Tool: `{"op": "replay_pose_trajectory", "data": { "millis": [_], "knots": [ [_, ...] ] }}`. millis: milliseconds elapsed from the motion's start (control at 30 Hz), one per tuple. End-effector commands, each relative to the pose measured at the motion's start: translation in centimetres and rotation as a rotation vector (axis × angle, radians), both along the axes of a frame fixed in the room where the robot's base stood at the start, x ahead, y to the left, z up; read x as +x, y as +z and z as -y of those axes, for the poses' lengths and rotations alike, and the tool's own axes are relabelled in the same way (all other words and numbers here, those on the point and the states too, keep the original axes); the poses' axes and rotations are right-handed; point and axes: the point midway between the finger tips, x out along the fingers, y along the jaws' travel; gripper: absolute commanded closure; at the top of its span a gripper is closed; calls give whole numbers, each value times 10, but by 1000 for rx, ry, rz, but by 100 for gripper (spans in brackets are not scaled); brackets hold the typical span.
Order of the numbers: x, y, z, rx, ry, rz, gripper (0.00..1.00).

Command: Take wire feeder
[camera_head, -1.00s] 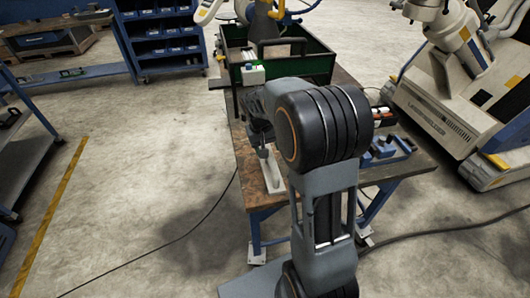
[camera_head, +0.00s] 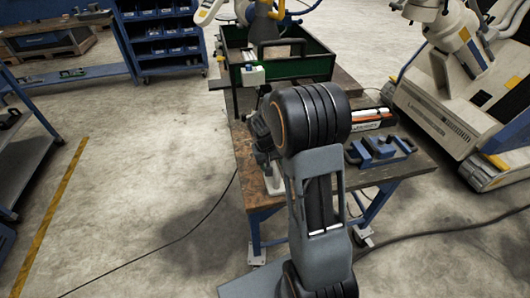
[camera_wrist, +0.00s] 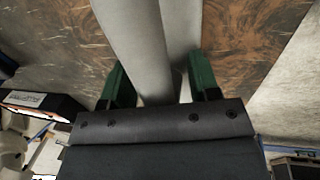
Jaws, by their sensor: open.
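My gripper (camera_wrist: 160,78) is open, with its two green fingers on either side of a smooth grey rounded body (camera_wrist: 150,40) in the wrist view. I cannot tell whether the fingers touch it. In the head view a pale long piece (camera_head: 272,182) lies on the wooden table (camera_head: 246,165), partly hidden behind my arm. It may be the same grey body. I cannot tell for sure which thing is the wire feeder.
A dark box with a white and orange label (camera_head: 372,118) and a blue fixture (camera_head: 380,150) stand on the table's right side. A green open crate (camera_head: 318,62) is at the back. A white-and-grey machine (camera_head: 445,110) stands to the right.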

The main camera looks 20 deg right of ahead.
Motion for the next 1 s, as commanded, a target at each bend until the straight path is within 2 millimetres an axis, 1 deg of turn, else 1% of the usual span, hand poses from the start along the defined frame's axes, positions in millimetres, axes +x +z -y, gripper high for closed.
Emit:
{"op": "replay_pose_trajectory", "data": {
  "millis": [67, 100, 667, 1000],
  "knots": [
    [0, 0, 0, 0, 0, 0, 44],
    [0, 0, 0, 0, 0, 0, 46],
    [0, 1, 0, 0, -1, 2, 100],
    [2, 3, 0, -1, 0, 9, 100]
  ]
}}
